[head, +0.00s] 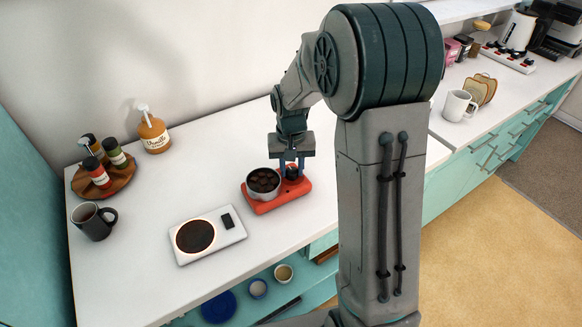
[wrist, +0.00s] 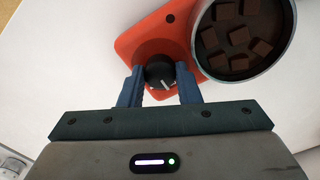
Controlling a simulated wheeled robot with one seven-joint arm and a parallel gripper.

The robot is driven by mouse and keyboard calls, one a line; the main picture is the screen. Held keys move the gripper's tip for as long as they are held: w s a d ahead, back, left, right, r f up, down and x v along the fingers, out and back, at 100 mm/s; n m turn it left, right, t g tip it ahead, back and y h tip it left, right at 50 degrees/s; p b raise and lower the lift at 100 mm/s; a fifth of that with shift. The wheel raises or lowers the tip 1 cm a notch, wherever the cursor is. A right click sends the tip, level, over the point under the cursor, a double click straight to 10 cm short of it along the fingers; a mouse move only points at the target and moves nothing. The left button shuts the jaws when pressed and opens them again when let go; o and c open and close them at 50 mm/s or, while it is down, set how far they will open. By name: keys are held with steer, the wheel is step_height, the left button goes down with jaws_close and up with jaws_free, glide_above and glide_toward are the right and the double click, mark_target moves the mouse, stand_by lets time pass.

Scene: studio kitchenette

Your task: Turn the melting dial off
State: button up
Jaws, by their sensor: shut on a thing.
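The melting dial (wrist: 160,74) is a black knob with a pale pointer line on the red base of a small melter (head: 262,206). The base also shows in the wrist view (wrist: 137,38). A round metal pot (head: 263,194) with dark chocolate chunks (wrist: 240,42) sits on the base beside the dial. My gripper (wrist: 160,82) has its two blue fingers on either side of the dial and is shut on it. In the head view my gripper (head: 291,168) reaches down from above and partly hides the dial (head: 292,171).
A white scale (head: 230,239) with a dark round plate lies left of the melter. A dark mug (head: 93,222), a wooden tray of jars (head: 112,186) and a vanilla bottle (head: 154,135) stand further left. A white mug (head: 456,106) stands right.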

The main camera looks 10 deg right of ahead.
mark_target(291, 171)
steer(key=o, duration=1)
step_height(291, 171, up, 14)
steer(key=shift+a+f+b, duration=0.1)
steer(key=shift+b, duration=0.5)
steer(key=shift+s, duration=0.1)
steer(key=s+t, duration=0.1)
steer(key=s, duration=0.6)
steer(key=s+f+n+t, duration=0.1)
steer(key=s, duration=0.6)
steer(key=s+f+n+t, duration=0.1)
steer(key=s, duration=0.6)
steer(key=shift+d+f, duration=0.25)
